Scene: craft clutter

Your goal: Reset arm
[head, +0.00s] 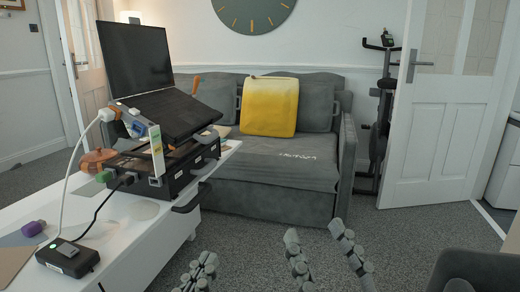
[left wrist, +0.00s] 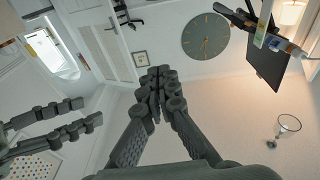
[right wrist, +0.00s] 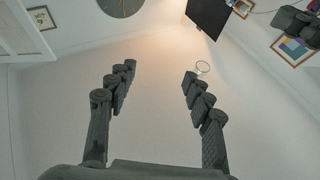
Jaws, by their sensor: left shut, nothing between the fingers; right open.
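My left gripper (head: 206,264) is low in the head view, right of the white table. In the left wrist view its fingers (left wrist: 160,78) meet at the tips with nothing between them. My right gripper (head: 314,234) is further right in the head view, with its fingers apart. In the right wrist view its fingers (right wrist: 158,72) are wide apart and the space between them is empty. Both grippers are clear of the table and touch nothing that I can see.
The white table (head: 140,237) at left bears a black box (head: 172,172), an open laptop (head: 135,55), a purple item (head: 33,228) and a small black device with cables (head: 68,258). A grey sofa (head: 270,185) with a yellow cushion (head: 270,106) stands behind. Carpet lies between; a dark seat (head: 470,268) is at right.

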